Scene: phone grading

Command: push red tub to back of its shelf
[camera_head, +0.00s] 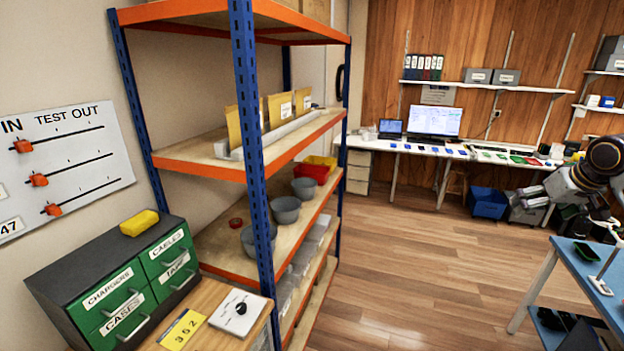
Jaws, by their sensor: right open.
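The red tub (309,172) stands on the middle shelf (219,250) of the blue and orange rack, toward the far end. A yellow tub (321,160) shows just behind it; I cannot tell if they touch. My left gripper is not in view.
Grey bowls (285,209) stand along the same shelf, nearer than the red tub. A red tape roll (235,222) lies behind them. A blue upright (252,150) rises at the near corner. The wooden floor (420,270) between rack and blue table (598,283) is clear.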

